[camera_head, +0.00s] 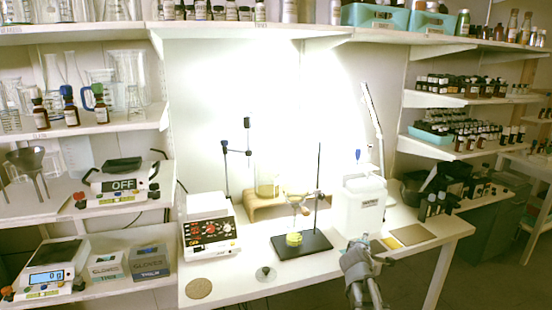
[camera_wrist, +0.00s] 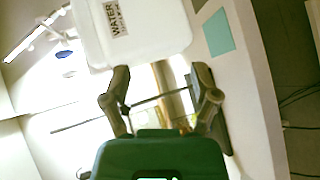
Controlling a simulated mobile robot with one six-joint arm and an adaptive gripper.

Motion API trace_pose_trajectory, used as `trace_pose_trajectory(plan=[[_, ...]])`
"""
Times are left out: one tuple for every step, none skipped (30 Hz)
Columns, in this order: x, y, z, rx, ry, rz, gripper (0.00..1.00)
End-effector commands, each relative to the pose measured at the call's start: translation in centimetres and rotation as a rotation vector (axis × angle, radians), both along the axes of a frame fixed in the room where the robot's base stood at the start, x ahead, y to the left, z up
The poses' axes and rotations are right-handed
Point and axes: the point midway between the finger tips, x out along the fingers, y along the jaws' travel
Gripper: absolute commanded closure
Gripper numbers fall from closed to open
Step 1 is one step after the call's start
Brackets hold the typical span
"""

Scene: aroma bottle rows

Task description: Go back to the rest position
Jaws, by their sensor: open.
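My gripper (camera_head: 362,248) is low at the front of the white table, just in front of the white water container (camera_head: 364,208). In the wrist view my gripper (camera_wrist: 163,80) has its two dark fingers spread apart. The container, labelled WATER, shows beyond the fingertips (camera_wrist: 140,32). A brownish strip shows between the fingers. I cannot tell what it is, and nothing is clearly gripped.
A black-based stand (camera_head: 316,243) with a yellow-green item (camera_head: 293,239) is left of my gripper. Shelves of bottles flank the table.

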Motion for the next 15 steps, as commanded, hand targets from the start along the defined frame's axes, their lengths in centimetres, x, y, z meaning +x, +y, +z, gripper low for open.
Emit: trace_pose_trajectory(plan=[[-1.4,0.1,-1.0,0.079,0.023,-0.051,0.22],[-2.0,0.2,-1.6,0.128,0.038,-0.083,0.22],[-3.0,0.4,-2.4,0.192,0.059,-0.126,0.22],[-3.7,0.5,-3.1,0.240,0.075,-0.157,0.22],[-4.4,0.7,-3.7,0.287,0.091,-0.190,0.22],[-5.4,1.1,-4.5,0.348,0.116,-0.232,0.22],[-6.2,1.4,-5.1,0.394,0.135,-0.264,0.22],[-6.9,1.7,-5.7,0.438,0.153,-0.296,0.22],[-8.0,2.2,-6.5,0.497,0.181,-0.340,0.22],[-8.8,2.6,-7.1,0.540,0.203,-0.373,0.22],[-9.7,3.0,-7.6,0.581,0.224,-0.404,0.22],[-10.8,3.6,-8.3,0.635,0.256,-0.449,0.22],[-11.7,4.1,-8.8,0.674,0.280,-0.482,0.22],[-12.6,4.6,-9.3,0.713,0.304,-0.514,0.22],[-13.7,5.3,-9.9,0.761,0.338,-0.557,0.22]])
